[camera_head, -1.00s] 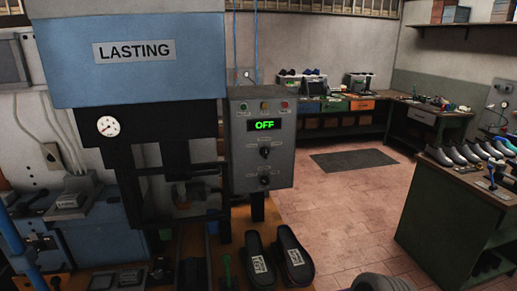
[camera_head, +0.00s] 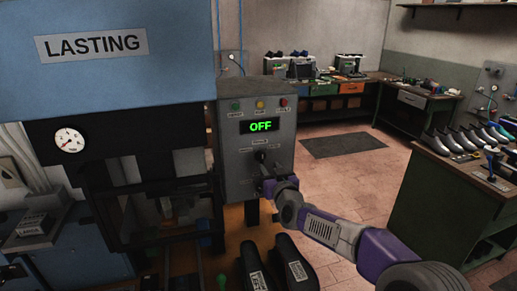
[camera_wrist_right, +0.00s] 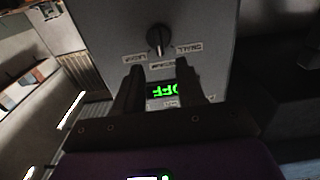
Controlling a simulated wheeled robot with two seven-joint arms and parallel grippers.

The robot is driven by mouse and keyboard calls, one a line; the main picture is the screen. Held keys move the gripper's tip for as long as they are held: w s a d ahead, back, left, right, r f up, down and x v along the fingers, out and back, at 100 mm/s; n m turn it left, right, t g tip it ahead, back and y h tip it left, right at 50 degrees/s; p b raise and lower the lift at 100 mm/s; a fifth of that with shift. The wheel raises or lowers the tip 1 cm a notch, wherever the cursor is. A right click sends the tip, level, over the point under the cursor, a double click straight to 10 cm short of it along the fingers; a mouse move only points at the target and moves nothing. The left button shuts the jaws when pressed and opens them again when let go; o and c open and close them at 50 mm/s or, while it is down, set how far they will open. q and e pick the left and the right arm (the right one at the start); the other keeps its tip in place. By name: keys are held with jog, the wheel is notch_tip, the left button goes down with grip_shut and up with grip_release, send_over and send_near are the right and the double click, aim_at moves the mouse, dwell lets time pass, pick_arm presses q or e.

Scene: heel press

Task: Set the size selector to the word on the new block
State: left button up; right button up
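The grey control box (camera_head: 232,165) carries a green display (camera_head: 260,126) reading OFF. A dark selector knob (camera_head: 262,155) sits below the display, and in the right wrist view the knob (camera_wrist_right: 158,40) has several small word labels around it, too blurred to read surely. My right gripper (camera_head: 266,174) is in front of the box's lower part, hiding the lower knob. In the right wrist view its two fingers (camera_wrist_right: 160,88) are apart and empty, short of the knob. Two black shoe-shaped blocks (camera_head: 255,262) (camera_head: 293,252) lie on the bench with white labels I cannot read. My left gripper is out of view.
The blue LASTING press (camera_head: 120,75) with a round gauge (camera_head: 70,140) stands left of the box. A green cabinet (camera_head: 440,205) with shoes stands at right. The floor between is open.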

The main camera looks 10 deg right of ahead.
aim_at(263, 154)
jog(key=w, duration=0.2)
jog(key=w+p, duration=0.1)
jog(key=w, duration=0.3)
jog(key=shift+w+r+p, duration=0.2)
jog(key=shift+r+p, duration=0.2)
jog(key=shift+w, duration=0.2)
jog(key=shift+w, duration=0.15)
grip_shut()
